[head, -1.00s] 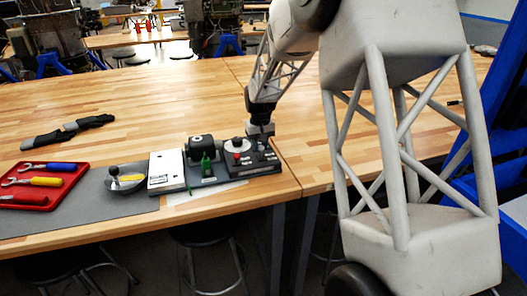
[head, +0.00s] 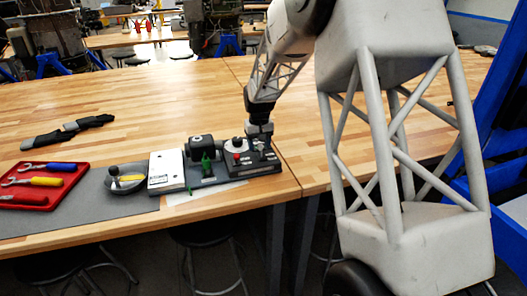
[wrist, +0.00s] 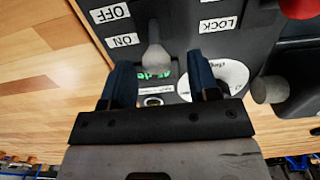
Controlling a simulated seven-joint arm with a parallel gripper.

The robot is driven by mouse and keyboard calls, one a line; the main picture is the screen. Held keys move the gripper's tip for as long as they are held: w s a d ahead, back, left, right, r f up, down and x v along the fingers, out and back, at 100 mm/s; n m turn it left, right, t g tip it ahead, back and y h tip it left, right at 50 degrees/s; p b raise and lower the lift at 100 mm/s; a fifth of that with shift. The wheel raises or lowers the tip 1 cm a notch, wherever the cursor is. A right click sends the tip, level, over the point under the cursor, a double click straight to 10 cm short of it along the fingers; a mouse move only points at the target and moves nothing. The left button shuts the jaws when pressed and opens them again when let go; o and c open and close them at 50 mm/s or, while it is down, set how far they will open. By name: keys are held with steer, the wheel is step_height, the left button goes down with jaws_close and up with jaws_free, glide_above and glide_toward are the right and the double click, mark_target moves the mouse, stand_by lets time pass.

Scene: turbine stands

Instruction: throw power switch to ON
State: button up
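The power switch is a pale grey lever (wrist: 155,55) on a dark control panel (wrist: 178,22) in the wrist view. An OFF label (wrist: 109,12) and an ON label (wrist: 125,40) lie to its left, with OFF farther up the picture. I cannot tell which position the lever is set to. My gripper (wrist: 160,75) is open, with one blue finger on each side of the lever's lower end and visible gaps between. In the head view my gripper (head: 260,136) reaches down over the panel (head: 262,168), hiding the lever there.
The panel also carries a LOCK label (wrist: 217,24), a white dial (wrist: 220,75), a grey knob (wrist: 270,89) and a red button (wrist: 300,6). Left of it stand a white box (head: 166,171), a grey dish (head: 124,180) and a red tool tray (head: 52,199). The wooden table behind is mostly clear.

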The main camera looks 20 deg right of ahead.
steer(key=shift+o, duration=0.8)
steer(key=shift+r, duration=0.15)
step_height(320, 180, up, 7)
stand_by(0.6)
steer(key=shift+s, duration=0.1)
stand_by(0.4)
steer(key=shift+s+a+r, duration=0.1)
steer(key=shift+s, duration=0.15)
steer(key=s+a+r+t, duration=0.15)
steer(key=s+r, duration=0.25)
steer(key=s, duration=0.7)
steer(key=s+a+r, duration=0.2)
steer(key=s+r, duration=0.1)
steer(key=s, duration=0.8)
steer(key=s+a+r, duration=0.2)
steer(key=s+r, duration=0.2)
steer(key=s, duration=0.7)
steer(key=s+a+f+t, duration=0.1)
steer(key=s+f, duration=0.2)
steer(key=s, duration=1.1)
steer(key=shift+s+f, duration=0.3)
steer(key=shift+f, duration=0.05)
